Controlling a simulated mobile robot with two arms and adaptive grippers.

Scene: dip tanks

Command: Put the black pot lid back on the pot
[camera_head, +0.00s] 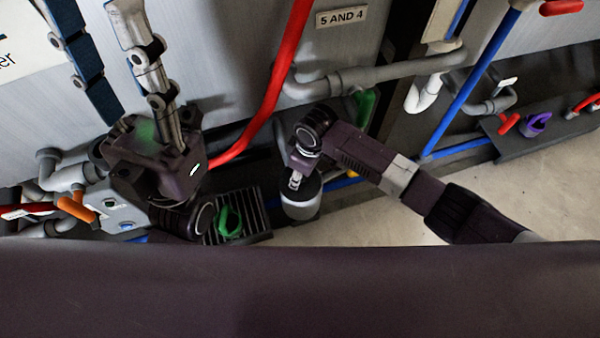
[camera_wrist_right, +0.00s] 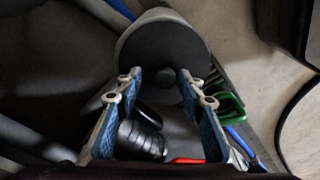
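The grey cylindrical pot (camera_head: 301,207) stands on the floor in the middle of the head view. In the right wrist view, the pot (camera_wrist_right: 137,30) has a flat black round lid (camera_wrist_right: 160,48) over its end, with a small dark knob (camera_wrist_right: 167,75). I cannot tell how firmly the lid is seated. My right gripper (camera_head: 295,182) is at the top of the pot. In the wrist view my right gripper (camera_wrist_right: 158,82) is open, its fingertips apart on either side of the knob. My left gripper (camera_head: 92,20) is open and empty, close to the head camera, pointing up the picture.
A red pipe (camera_head: 270,95) runs down behind the left gripper, and grey pipes (camera_head: 375,74) cross the tank wall. Pale floor (camera_head: 370,210) is clear to the right.

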